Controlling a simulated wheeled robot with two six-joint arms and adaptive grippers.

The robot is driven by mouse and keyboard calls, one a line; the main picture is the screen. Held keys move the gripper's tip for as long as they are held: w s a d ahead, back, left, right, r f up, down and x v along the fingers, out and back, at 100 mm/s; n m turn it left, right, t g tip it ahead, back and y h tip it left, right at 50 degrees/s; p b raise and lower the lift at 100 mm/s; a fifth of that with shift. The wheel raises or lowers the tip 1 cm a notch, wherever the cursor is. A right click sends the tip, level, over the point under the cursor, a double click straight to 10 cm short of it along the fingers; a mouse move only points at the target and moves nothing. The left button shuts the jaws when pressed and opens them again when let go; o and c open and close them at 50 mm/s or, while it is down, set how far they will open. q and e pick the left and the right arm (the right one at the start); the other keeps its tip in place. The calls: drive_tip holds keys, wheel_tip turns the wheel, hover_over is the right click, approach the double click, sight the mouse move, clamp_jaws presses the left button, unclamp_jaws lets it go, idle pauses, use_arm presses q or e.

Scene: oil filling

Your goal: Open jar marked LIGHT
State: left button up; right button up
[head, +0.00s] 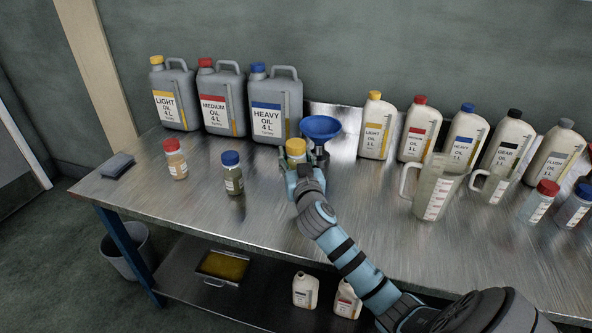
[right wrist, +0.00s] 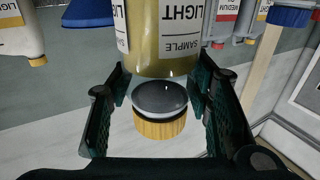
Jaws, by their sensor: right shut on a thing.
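The jar marked LIGHT has gold contents and a label reading LIGHT and SAMPLE in the right wrist view (right wrist: 163,50). Its ribbed yellow lid (right wrist: 160,130) also shows in the head view (head: 296,147), at the jar's top. In the wrist view a dark disc and pale ring lie between gold body and lid. My right gripper (right wrist: 158,82) is shut on the jar, one finger at each side of its body. In the head view the right gripper (head: 303,180) hides the jar's lower part, so I cannot tell whether it touches the table. My left gripper is not in view.
A blue funnel (head: 320,128) stands close behind the jar. Oil canisters (head: 222,100) and bottles (head: 463,137) line the back of the metal table (head: 290,225). A red-lidded jar (head: 176,165) and blue-lidded jar (head: 233,180) stand left; a measuring jug (head: 435,190) stands right.

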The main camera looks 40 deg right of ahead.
wheel_tip(320, 180, up, 12)
drive_tip(key=p, duration=0.2)
drive_tip(key=shift+r+p, duration=0.15)
drive_tip(key=shift+p, duration=0.15)
drive_tip(key=o, duration=0.5)
clamp_jaws()
